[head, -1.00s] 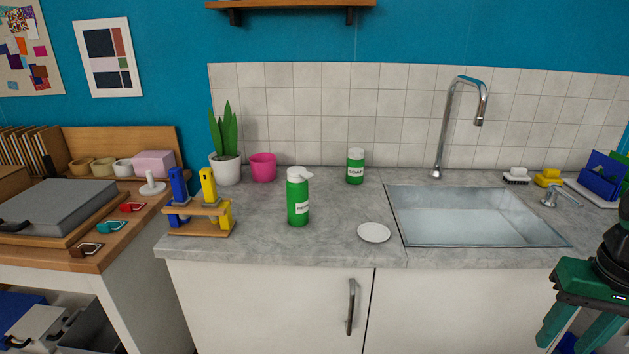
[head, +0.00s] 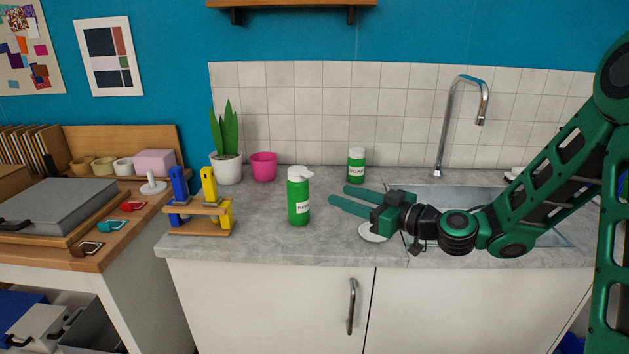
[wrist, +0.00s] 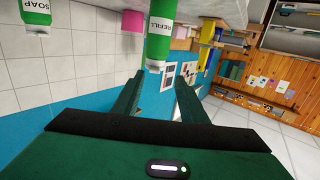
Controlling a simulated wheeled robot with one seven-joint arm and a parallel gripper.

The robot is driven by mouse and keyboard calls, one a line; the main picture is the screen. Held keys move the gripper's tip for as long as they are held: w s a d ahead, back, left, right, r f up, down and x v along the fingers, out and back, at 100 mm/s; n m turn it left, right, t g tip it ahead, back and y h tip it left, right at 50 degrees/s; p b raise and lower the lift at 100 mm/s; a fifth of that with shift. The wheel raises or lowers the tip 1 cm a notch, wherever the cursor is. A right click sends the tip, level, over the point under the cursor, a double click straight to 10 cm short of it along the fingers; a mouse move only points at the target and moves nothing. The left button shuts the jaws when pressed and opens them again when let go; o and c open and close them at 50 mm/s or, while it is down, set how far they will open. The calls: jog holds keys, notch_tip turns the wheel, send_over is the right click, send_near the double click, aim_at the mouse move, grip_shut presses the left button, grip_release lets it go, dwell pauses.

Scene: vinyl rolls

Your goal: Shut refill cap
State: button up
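The green refill bottle (head: 298,203) stands upright on the grey counter. Its white cap (head: 299,173) has a lid part jutting out to the right, so it looks open. In the wrist view the refill bottle (wrist: 161,32) appears upside down, its white top (wrist: 154,67) ahead of and between my finger lines. My gripper (head: 338,195) is open and empty, fingers pointing left, a short gap to the right of the bottle and below cap height in the picture. Both fingers also show apart in the wrist view (wrist: 157,92).
A green soap bottle (head: 357,158) stands behind my fingers. A white dish (head: 372,237) is partly hidden under my gripper. Left of the refill bottle are a wooden rack (head: 199,232) with blue and yellow tools, a pink pot (head: 263,167) and a potted plant (head: 227,170). The sink is behind my arm.

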jog(key=w+r+t, duration=0.1)
send_near(301, 172)
jog(key=x, duration=0.6)
jog(key=shift+w+d+f, duration=0.35)
jog(key=shift+f, duration=0.1)
